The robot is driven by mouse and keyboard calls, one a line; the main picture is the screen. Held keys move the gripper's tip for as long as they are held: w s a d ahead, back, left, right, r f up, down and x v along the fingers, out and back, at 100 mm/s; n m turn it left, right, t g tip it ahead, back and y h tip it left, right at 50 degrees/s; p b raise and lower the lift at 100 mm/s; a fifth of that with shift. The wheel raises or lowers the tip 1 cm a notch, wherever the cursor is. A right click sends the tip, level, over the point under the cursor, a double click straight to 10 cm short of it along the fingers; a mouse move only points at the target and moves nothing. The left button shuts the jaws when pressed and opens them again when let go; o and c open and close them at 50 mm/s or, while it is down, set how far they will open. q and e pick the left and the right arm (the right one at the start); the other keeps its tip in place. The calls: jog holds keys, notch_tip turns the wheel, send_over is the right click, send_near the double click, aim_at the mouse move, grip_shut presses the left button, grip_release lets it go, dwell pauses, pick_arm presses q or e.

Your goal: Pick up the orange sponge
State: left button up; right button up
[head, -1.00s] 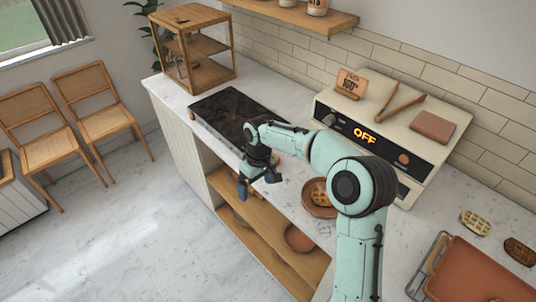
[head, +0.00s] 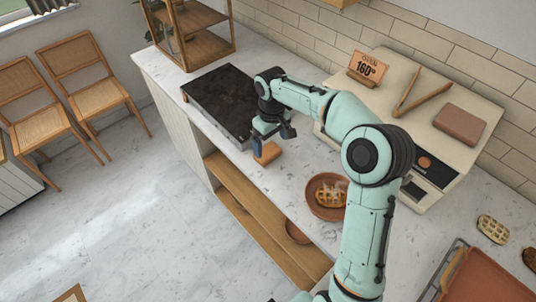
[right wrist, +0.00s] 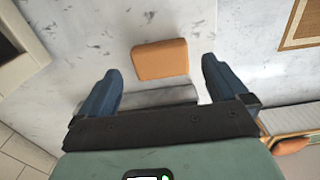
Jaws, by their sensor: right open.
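The orange sponge (head: 267,153) lies on the white marble counter near its front edge, just to the right of the black cooktop. It shows whole in the right wrist view (right wrist: 160,59), as an orange block between the lines of the two blue fingers and a little beyond their tips. My right gripper (head: 270,139) is above and beside the sponge, with its fingers spread and nothing between them. In the right wrist view the open jaws (right wrist: 160,68) face the sponge with room on both sides. Whether a finger touches it I cannot tell. My left gripper is not in view.
The black cooktop (head: 229,99) is close to the left of the gripper. A brown plate with a waffle (head: 330,195) stands to the right. The cream oven (head: 425,100) is behind, and a wooden shelf (head: 262,213) lies below the counter edge.

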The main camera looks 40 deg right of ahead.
aim_at(270, 152)
jog(key=f, duration=0.6)
jog(key=shift+w+d+f, duration=0.1)
jog(key=shift+w+f, duration=0.15)
jog(key=shift+w, duration=0.15)
jog(key=c, duration=0.7)
